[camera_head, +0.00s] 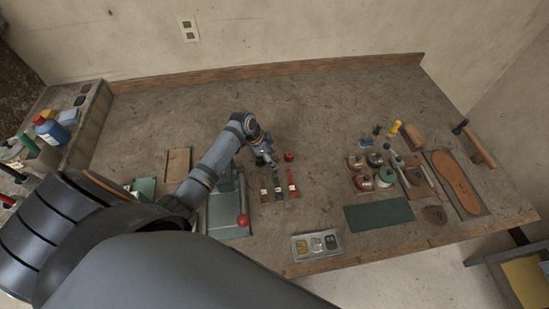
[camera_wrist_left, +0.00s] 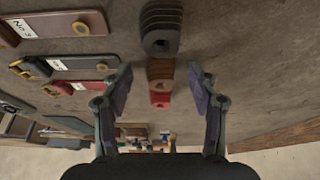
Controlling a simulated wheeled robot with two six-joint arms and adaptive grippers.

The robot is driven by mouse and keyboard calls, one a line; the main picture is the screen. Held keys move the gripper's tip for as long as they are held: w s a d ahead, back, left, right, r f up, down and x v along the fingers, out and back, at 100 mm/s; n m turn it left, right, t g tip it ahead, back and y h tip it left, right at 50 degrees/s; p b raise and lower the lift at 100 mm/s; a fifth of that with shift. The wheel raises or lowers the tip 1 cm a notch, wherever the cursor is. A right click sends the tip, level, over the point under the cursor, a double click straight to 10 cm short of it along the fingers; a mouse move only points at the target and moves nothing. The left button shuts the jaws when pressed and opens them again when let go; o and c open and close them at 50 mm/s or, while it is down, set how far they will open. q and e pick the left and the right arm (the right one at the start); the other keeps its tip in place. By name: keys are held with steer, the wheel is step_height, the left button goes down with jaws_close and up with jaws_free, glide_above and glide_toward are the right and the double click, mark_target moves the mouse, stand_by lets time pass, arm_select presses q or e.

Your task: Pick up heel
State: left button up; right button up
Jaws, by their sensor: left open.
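My left gripper (camera_head: 268,162) reaches over the middle of the bench. In the left wrist view its fingers (camera_wrist_left: 161,92) are spread apart with nothing gripped. Between and beyond them lie small heel-like pieces in a line: a dark grey layered piece with a hole (camera_wrist_left: 161,28), a brown piece (camera_wrist_left: 160,70) and a red piece (camera_wrist_left: 160,98). They sit about midway between the fingers, apart from both. In the head view a red piece (camera_head: 289,156) shows just right of the gripper; the arm may hide the others. My right gripper is not seen.
Tagged red and dark strips (camera_head: 279,190) lie just in front of the gripper. A metal tray (camera_head: 316,245) is at the front edge. A green mat (camera_head: 379,214), spools, tools and a brown sole (camera_head: 456,182) fill the right. The back middle of the bench is clear.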

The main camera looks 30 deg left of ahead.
arm_select(q)
steer(key=c, duration=1.2)
